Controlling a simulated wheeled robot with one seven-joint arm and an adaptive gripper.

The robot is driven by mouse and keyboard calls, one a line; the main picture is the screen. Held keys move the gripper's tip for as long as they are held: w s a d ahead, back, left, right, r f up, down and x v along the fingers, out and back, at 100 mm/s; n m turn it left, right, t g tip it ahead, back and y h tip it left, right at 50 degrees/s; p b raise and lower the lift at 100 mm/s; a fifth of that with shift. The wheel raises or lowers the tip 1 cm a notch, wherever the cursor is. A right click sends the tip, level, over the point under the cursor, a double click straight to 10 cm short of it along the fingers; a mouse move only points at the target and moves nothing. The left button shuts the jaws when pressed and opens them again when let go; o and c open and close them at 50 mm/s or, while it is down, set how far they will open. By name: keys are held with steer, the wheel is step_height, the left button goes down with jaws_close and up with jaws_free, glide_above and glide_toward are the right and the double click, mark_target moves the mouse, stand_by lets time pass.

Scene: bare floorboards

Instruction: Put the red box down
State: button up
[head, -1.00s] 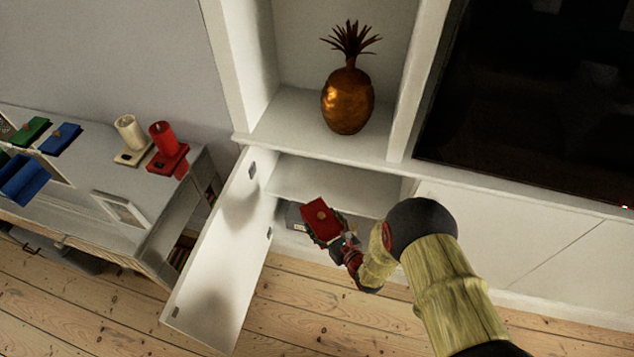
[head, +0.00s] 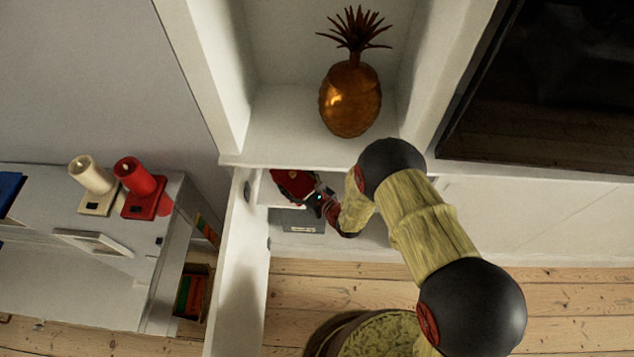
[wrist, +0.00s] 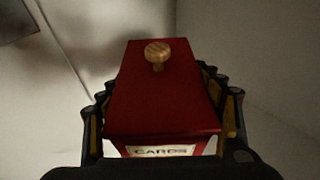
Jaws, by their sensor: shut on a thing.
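The red box (wrist: 160,95) has a round wooden knob on top and a label reading "CARDS" on its near end in the wrist view. My gripper (wrist: 165,110) is shut on it, with a finger along each side. In the head view the red box (head: 294,183) is inside the open white cabinet, at the level of its inner shelf, partly hidden under the cabinet's top edge. My gripper (head: 318,198) reaches in from the right. I cannot tell whether the box touches the shelf.
The cabinet door (head: 238,270) stands open on the left. A grey box (head: 299,221) lies low in the cabinet. A golden pineapple (head: 350,98) stands in the niche above. A red candle (head: 139,180) and a cream candle (head: 93,176) stand on the left sideboard.

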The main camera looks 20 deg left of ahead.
steer(key=w+d+f+b, duration=0.2)
steer(key=w+d+f, duration=0.1)
steer(key=w, duration=0.2)
steer(key=shift+d, duration=0.4)
steer(key=f, duration=0.1)
steer(key=w+d+f+b, duration=0.1)
steer(key=w+f+b, duration=0.1)
steer(key=f, duration=0.1)
steer(key=shift+w+d, duration=0.2)
steer(key=shift+d, duration=0.2)
steer(key=shift+w+d+f+b, duration=0.25)
steer(key=shift+w+f+b, duration=0.05)
steer(key=shift+w, duration=0.05)
steer(key=shift+w+d+f, duration=0.1)
steer(key=shift+f, duration=0.1)
steer(key=f+b, duration=0.1)
steer(key=f, duration=0.2)
steer(key=shift+w+d+f+b, duration=0.15)
steer(key=shift+w+f+b, duration=0.05)
steer(key=shift+f+b, duration=0.2)
steer(key=shift+r, duration=0.15)
steer(key=o, duration=1.6)
steer(key=shift+f, duration=0.2)
steer(key=shift+o, duration=0.2)
